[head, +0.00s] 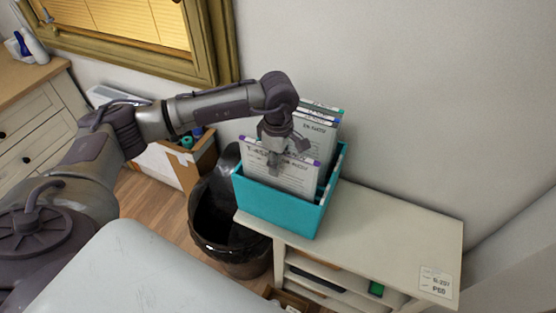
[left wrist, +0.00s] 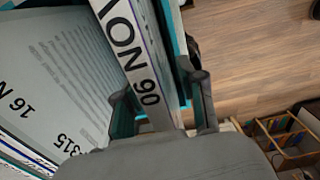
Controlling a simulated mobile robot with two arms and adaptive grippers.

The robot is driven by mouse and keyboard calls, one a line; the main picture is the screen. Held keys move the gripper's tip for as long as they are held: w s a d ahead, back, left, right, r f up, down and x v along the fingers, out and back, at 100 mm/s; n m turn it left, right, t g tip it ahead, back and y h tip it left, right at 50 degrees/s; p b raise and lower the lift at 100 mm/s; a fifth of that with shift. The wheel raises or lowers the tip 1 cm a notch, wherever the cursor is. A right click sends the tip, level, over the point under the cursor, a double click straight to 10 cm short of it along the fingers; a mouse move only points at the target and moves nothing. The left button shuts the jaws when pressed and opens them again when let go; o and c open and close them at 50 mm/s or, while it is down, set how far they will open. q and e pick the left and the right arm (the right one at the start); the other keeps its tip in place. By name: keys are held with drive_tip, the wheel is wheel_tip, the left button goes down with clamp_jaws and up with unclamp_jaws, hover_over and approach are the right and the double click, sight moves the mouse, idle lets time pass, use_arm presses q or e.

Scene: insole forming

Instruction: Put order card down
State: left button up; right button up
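The order card (head: 262,172), a light sheet with a printed header and purple corner marks, stands upright at the front of the teal box (head: 276,212). My left gripper (head: 286,160) is at the card's upper part and covers some of its face. In the left wrist view, a white strip lettered "ION 90" (left wrist: 132,52) runs between the two fingers of my left gripper (left wrist: 162,104). The fingers stand apart with visible room between them. The card's lower part is hidden in the box. My right gripper is not in view.
More cards (head: 318,132) stand at the back of the box. The box is on the left end of a pale shelf unit (head: 390,225), whose right top is clear except for a label (head: 435,281). A black bin (head: 213,225) stands left of it, near a cardboard box (head: 196,166).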

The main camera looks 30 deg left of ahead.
use_arm(q)
wheel_tip(320, 180, up, 12)
drive_tip(key=b, duration=0.4)
drive_tip(key=shift+f, duration=0.25)
drive_tip(key=shift+r, duration=0.45)
drive_tip(key=shift+f, duration=0.1)
